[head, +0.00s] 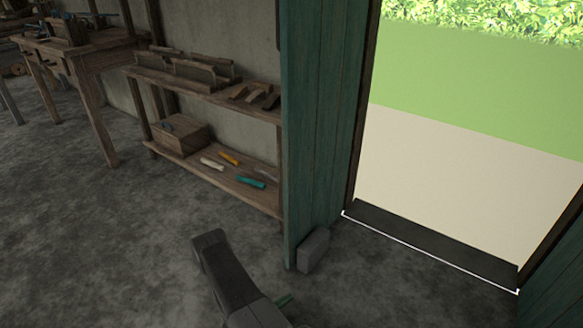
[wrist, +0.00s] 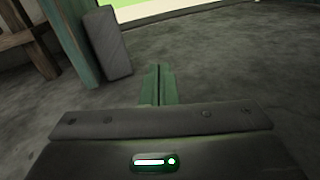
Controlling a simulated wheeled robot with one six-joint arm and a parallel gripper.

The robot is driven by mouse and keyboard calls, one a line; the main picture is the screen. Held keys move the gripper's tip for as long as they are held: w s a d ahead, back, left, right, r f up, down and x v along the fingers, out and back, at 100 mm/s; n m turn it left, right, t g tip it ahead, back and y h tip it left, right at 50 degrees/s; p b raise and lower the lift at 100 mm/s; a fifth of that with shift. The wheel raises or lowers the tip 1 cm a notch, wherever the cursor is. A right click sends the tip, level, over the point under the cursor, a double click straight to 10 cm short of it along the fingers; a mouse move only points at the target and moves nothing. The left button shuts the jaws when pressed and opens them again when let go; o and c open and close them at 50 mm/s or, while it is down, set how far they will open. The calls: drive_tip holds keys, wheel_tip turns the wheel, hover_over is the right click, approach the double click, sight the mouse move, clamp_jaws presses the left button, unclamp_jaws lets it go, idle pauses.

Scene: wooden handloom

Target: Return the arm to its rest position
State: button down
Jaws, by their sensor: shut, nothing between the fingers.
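My gripper shows in the wrist view (wrist: 159,84) as two green fingers pressed together, shut with nothing between them. It is over bare grey floor. In the head view my dark grey arm is bent low at the bottom centre, and a green fingertip of my gripper (head: 286,299) shows just right of it. The rest of the gripper is hidden behind the arm. The gripper looks apart from everything around it.
A grey block (head: 314,250) stands at the foot of a green door (head: 318,130), also in the wrist view (wrist: 108,42). Right of it is an open doorway with a dark sill (head: 430,243). A wooden shelf (head: 205,92) and workbench (head: 95,45) stand left. The left floor is clear.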

drive_tip(key=shift+s+d+r+m+g+h, duration=0.15)
drive_tip(key=shift+d+m+g+h, duration=0.25)
drive_tip(key=shift+d+m+g, duration=0.4)
drive_tip(key=shift+d, duration=0.1)
